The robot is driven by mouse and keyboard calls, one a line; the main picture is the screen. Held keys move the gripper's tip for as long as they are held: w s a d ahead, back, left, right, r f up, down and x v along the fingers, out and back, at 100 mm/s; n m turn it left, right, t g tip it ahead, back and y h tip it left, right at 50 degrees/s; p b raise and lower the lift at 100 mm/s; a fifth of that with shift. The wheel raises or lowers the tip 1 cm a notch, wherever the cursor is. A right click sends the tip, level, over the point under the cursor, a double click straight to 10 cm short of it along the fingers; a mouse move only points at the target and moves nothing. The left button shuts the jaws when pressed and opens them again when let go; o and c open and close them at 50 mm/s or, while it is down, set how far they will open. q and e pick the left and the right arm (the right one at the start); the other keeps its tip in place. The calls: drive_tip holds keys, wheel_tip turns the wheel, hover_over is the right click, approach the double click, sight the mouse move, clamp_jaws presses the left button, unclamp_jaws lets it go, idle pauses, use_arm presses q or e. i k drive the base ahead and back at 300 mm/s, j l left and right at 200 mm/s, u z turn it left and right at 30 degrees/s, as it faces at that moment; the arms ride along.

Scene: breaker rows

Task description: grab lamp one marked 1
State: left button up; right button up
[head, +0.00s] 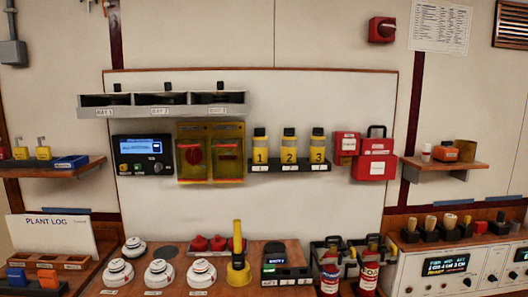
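The lamp marked 1 (260,148) is a yellow cylinder with a dark top. It stands upright at the left end of a small dark rack (262,168) on the white wall panel. The similar lamp marked 2 (289,148) stands just right of it, and the lamp marked 3 (318,150) is at the right end. Small gaps separate the three. Neither of my grippers is in view, and nothing blocks the front of lamp 1.
A yellow-framed box (210,152) with red switches sits close left of the rack. Red boxes (374,160) hang to its right. Below, a wooden bench holds white round detectors (160,273), an upright yellow device (238,262) and red canisters (330,278). The panel between is bare.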

sight(259, 148)
drive_tip(key=i+l, duration=0.15)
drive_tip(key=l, duration=0.2)
drive_tip(key=i+l, duration=0.2)
drive_tip(key=l, duration=0.15)
drive_tip(key=i+l+z, duration=0.1)
drive_tip(key=l, duration=0.3)
drive_tip(key=i+l, duration=0.2)
drive_tip(key=l, duration=0.15)
drive_tip(key=i+l, duration=0.2)
drive_tip(key=l, duration=0.15)
